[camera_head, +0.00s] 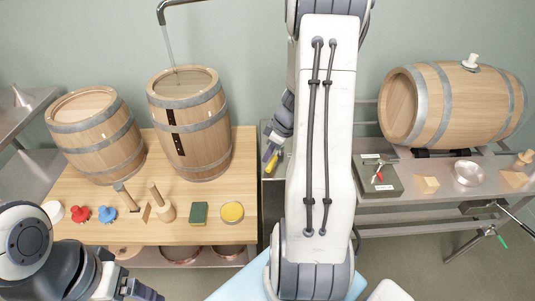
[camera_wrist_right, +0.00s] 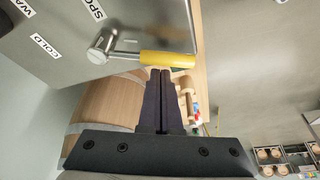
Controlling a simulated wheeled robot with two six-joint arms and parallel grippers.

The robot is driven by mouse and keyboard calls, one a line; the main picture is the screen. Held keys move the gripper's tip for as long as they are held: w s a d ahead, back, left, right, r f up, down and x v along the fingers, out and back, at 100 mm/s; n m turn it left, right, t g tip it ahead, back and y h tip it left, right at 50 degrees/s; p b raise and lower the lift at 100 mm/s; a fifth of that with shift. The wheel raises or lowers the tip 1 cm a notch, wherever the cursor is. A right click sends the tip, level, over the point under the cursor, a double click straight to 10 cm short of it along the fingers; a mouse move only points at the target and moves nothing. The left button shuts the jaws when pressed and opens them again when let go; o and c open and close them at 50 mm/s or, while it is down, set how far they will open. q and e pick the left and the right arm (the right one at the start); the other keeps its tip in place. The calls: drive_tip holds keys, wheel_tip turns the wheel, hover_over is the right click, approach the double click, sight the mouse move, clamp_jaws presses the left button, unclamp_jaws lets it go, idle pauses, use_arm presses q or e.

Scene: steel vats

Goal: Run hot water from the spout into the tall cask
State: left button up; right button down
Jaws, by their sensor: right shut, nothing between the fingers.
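The tall cask (camera_head: 213,138) stands upright on the wooden bench, with a dark slotted strip down its front. The spout (camera_head: 162,14) is a bent metal pipe above it. A thin pale stream (camera_head: 169,48) runs from the spout down to the cask's top. My right gripper (camera_head: 269,156) is shut and empty at the yellow lever handle (camera_head: 273,162). In the right wrist view the shut fingertips (camera_wrist_right: 160,70) are right against or just beside the yellow handle (camera_wrist_right: 168,59); I cannot tell if they touch. A "COLD" label (camera_wrist_right: 45,46) is on the panel. My left gripper (camera_head: 140,290) is low at the left.
A shorter cask (camera_head: 97,138) stands left of the tall one. Red (camera_head: 79,214) and blue (camera_head: 107,214) knobs, a sponge (camera_head: 198,213) and a yellow tin (camera_head: 232,212) lie along the bench front. A lying barrel (camera_head: 455,105) rests on the right steel table. My right arm blocks the middle.

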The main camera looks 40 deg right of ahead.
drive_tip(key=shift+d+f+b, duration=0.1)
drive_tip(key=shift+f+b, duration=0.05)
drive_tip(key=shift+b, duration=0.25)
drive_tip(key=s+n+b, duration=0.1)
drive_tip(key=n+b, duration=0.1)
drive_tip(key=b, duration=0.1)
drive_tip(key=s+d+n+y+b, duration=0.1)
drive_tip(key=n+b, duration=0.1)
drive_tip(key=b, duration=0.1)
drive_tip(key=shift+s+d+f+g, duration=0.1)
drive_tip(key=shift+s+g, duration=0.05)
drive_tip(key=shift+g, duration=0.25)
drive_tip(key=shift+s+d+r+n+b, duration=0.1)
drive_tip(key=shift+s+r+n+b, duration=0.2)
drive_tip(key=shift+n, duration=0.2)
